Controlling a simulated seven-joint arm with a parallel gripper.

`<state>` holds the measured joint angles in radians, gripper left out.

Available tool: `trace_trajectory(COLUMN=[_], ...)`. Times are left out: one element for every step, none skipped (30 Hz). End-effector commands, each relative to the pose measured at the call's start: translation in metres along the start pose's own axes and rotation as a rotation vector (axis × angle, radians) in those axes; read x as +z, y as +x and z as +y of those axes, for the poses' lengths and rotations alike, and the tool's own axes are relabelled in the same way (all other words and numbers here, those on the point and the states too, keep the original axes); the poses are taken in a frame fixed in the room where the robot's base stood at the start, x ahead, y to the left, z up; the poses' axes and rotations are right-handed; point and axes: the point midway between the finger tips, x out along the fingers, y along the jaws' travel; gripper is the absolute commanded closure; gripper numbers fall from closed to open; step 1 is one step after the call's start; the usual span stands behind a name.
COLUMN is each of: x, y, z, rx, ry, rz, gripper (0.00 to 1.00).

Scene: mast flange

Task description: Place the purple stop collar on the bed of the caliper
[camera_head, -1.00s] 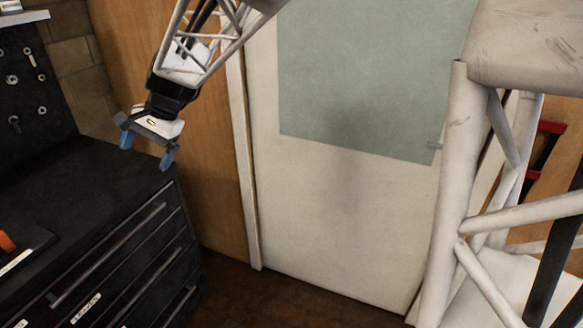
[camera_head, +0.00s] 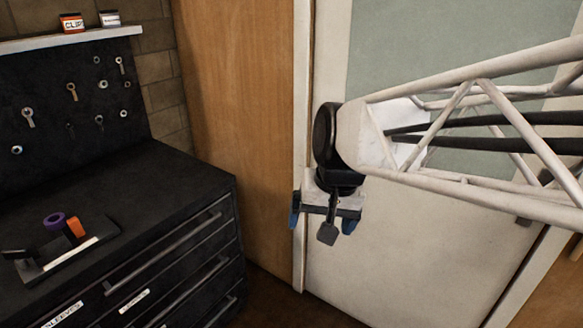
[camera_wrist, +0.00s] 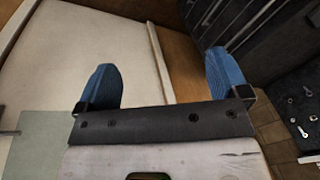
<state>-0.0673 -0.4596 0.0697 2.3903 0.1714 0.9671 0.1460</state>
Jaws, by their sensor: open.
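The purple stop collar (camera_head: 54,220), a small ring, is on the black bench top at the left in the head view. It lies beside an orange block (camera_head: 75,229), by the back of a dark tool with a pale strip (camera_head: 72,256), which looks like the caliper. I cannot tell whether the collar touches the tool. My gripper (camera_head: 322,222) hangs in front of the white door, well to the right of the bench. Its two blue fingers are apart with nothing between them, as the wrist view (camera_wrist: 163,78) also shows. Neither collar nor caliper shows in the wrist view.
The black drawer cabinet (camera_head: 190,245) has long handles and labels. Behind it stands a black pegboard (camera_head: 60,110) with rings and eye-bolts, under a shelf (camera_head: 70,40) with small boxes. The white door (camera_head: 400,270) and a wooden panel (camera_head: 235,120) are behind my arm.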

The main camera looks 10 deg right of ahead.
Motion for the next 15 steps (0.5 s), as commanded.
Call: trace_trajectory(x=[0.011,0.017,0.025,0.031,0.037,0.044,0.049,0.054,0.060,0.064,0.067,0.071,0.073,0.075,0.077], y=[-0.001,-0.001,-0.001,0.000,0.000,0.001,0.002,0.002,0.003,0.003,0.004,0.004,0.005,0.005,0.006], z=[0.010,0.016,0.023,0.028,0.034,0.040,0.045,0.049,0.054,0.057,0.060,0.063,0.066,0.067,0.069], rx=[0.017,0.028,0.044,0.054,0.066,0.080,0.090,0.100,0.111,0.120,0.127,0.135,0.140,0.145,0.150], ry=[-0.016,-0.027,-0.045,-0.056,-0.068,-0.083,-0.093,-0.103,-0.116,-0.124,-0.131,-0.139,-0.145,-0.150,-0.155], rz=[0.013,0.019,0.028,0.033,0.039,0.046,0.050,0.055,0.060,0.063,0.066,0.070,0.072,0.074,0.075], gripper=[0.07,0.07,0.07,0.07,0.07,0.07,0.07,0.07,0.07,0.07,0.07,0.07,0.07,0.07,0.07])
